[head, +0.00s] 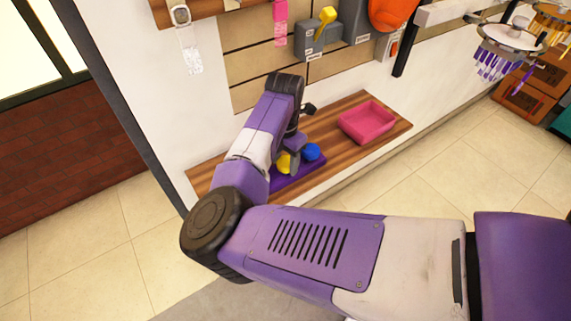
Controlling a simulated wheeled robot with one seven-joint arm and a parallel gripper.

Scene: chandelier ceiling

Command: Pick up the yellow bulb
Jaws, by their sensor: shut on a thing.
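The yellow bulb (284,165) is low on the wooden shelf, at the purple tray (303,176). It is partly hidden by my arm and my gripper. My gripper (292,164) points down over the tray and is shut on the yellow bulb. The fingertips are small and partly hidden. A blue bulb (312,151) is just right of my gripper, at the tray's far side. I cannot tell whether the yellow bulb still touches the tray.
The wooden shelf (337,118) runs along the wall and carries a pink bin (367,122) to the right. Grey wall boxes (318,41), one with a yellow piece, hang above. Chandeliers (507,38) hang at upper right. The tiled floor (425,180) in front looks clear.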

